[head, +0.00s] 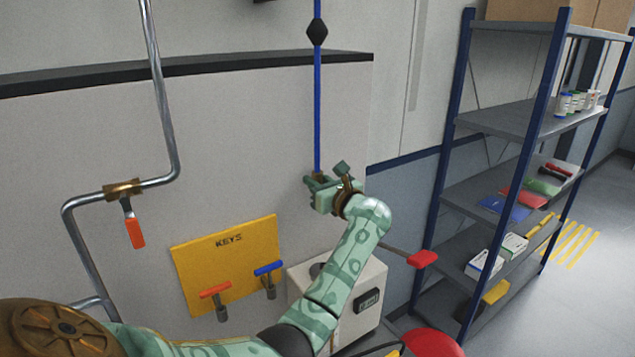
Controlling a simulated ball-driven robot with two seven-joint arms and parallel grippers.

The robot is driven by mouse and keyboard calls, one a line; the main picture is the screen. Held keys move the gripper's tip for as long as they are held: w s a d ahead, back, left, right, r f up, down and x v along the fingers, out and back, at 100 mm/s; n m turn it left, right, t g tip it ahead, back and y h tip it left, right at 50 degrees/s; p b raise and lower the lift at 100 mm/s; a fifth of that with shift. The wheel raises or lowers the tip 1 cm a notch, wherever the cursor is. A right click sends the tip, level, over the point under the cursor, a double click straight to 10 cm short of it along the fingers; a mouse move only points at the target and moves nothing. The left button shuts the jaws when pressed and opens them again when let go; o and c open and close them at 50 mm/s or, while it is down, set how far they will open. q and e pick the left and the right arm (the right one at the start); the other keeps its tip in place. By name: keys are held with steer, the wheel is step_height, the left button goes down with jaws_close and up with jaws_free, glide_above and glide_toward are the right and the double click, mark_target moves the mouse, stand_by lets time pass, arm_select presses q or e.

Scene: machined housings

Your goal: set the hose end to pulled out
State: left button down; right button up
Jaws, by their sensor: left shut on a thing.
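A blue hose (317,110) hangs straight down from above in the head view, in front of the pale wall panel. A black diamond-shaped piece (317,31) sits on it near the top. My left gripper (320,187) is shut on the hose end (318,175) at the bottom of the hose. The gripper hides most of that end, with only a small brass-coloured part showing above the fingers. My right gripper is not in view.
A steel pipe with an orange-handled valve (134,232) runs down the left. A yellow KEYS board (240,240) with red and blue keys is below. A beige box (372,276) stands behind my forearm, near a red-handled lever (423,258). A shelf rack (465,130) stands right.

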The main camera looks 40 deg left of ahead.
arm_select(q)
step_height(320, 180, down, 9)
steer(key=b, duration=0.6)
steer(key=shift+r+b, duration=0.2)
steer(key=shift+b, duration=0.2)
steer(key=shift+r, duration=0.1)
steer(key=c, duration=1.4)
jaws_free()
steer(key=shift+o, duration=0.7)
